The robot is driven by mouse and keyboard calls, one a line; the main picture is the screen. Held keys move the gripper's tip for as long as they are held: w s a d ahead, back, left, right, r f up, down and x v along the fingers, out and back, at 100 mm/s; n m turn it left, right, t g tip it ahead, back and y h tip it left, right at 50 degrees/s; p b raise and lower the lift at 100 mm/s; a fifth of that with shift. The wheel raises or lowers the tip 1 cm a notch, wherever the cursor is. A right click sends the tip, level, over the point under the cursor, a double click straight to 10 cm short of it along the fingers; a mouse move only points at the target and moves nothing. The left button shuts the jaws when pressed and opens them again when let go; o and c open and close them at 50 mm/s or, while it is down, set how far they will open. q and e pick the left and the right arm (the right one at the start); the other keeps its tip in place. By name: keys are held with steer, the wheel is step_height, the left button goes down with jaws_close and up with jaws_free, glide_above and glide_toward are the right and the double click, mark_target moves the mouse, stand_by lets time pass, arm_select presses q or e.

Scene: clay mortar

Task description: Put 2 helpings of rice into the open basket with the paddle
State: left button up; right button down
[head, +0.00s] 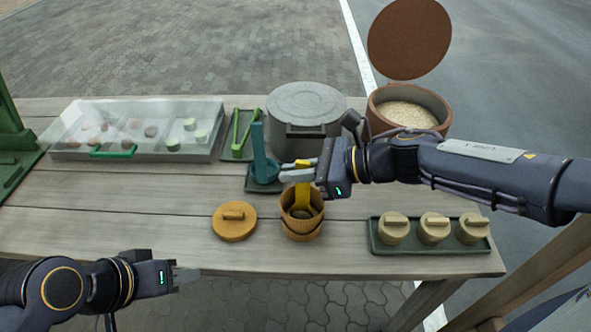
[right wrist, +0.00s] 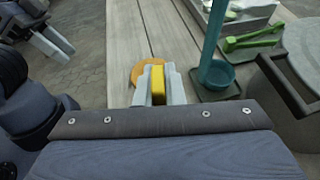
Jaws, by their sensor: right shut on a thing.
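My right gripper (head: 300,173) is shut on the yellow paddle (head: 302,197), which points down into the open basket (head: 302,222). The paddle's handle (right wrist: 158,85) also shows between the fingers in the right wrist view. The paddle's lower end is inside the basket; whether rice lies in there I cannot tell. The basket's round lid (head: 234,220) lies on the table to its left. The rice (head: 405,114) fills a brown tub (head: 433,100) at the back right, its lid raised. My left gripper (head: 186,276) is empty at the front left, off the table edge; its finger gap is unclear.
A teal ladle (head: 262,155) stands on a dark tray behind the basket. A grey lidded pot (head: 306,105) is behind it. Green tongs (head: 243,133) and a clear-covered food case (head: 135,130) are at the left.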

steer(key=shift+f, duration=0.15)
stand_by(0.6)
step_height(320, 180, up, 13)
steer(key=p, duration=1)
steer(key=shift+a, duration=0.1)
stand_by(0.8)
